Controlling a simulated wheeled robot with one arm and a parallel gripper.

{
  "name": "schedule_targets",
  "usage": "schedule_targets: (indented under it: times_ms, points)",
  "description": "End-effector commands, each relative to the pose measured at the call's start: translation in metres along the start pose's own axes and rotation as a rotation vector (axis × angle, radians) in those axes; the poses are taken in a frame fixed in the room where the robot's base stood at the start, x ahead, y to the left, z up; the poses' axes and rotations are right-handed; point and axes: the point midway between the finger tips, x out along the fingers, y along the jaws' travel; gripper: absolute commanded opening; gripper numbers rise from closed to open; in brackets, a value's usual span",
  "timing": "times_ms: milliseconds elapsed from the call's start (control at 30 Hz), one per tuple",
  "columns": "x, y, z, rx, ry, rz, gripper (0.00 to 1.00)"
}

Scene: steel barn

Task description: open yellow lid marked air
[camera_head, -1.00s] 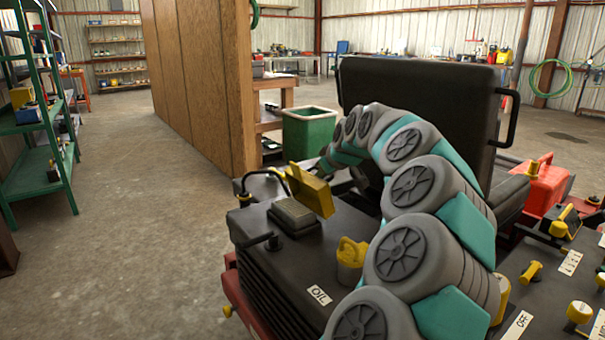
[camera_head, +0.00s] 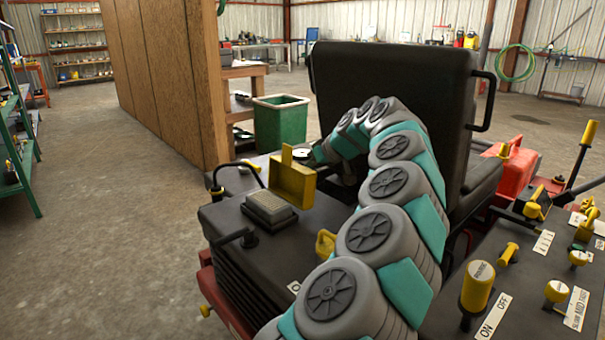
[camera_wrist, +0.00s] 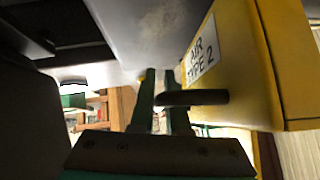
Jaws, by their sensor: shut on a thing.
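The yellow lid (camera_head: 292,182) stands raised behind a ribbed grey filter block (camera_head: 269,208) on the black machine housing. In the wrist view the lid (camera_wrist: 255,75) fills the upper right, with a white label reading "AIR" and "TYPE 2". A short dark bar (camera_wrist: 208,97) sticks out from the lid's face. My gripper (camera_wrist: 165,100) has its green fingers shut on this bar, close beside the lid. In the head view, my arm curves behind the lid and the fingertips are mostly hidden.
The black seat back (camera_head: 395,95) rises behind the arm. Levers and knobs, including a tall yellow knob (camera_head: 477,287), crowd the right panel. A green bin (camera_head: 280,125) and wooden partition (camera_head: 165,75) stand behind.

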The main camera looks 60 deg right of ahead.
Motion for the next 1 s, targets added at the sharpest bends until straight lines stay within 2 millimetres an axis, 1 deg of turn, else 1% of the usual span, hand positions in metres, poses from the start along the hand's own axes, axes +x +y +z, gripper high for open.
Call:
schedule_targets:
  times_ms: [233, 267, 500, 533, 833, 1000]
  points:
    - [0.001, -0.001, -0.001, -0.001, 0.001, -0.003, 0.0]
    - [0.001, -0.001, -0.001, -0.001, 0.001, -0.002, 0.15]
    - [0.0, -0.001, -0.001, -0.001, 0.002, -0.001, 0.42]
    - [0.0, -0.001, -0.001, -0.001, 0.002, 0.0, 0.43]
    - [-0.003, 0.0, -0.001, -0.001, 0.003, 0.001, 0.43]
    - [-0.018, 0.0, -0.001, -0.001, 0.005, 0.003, 0.43]
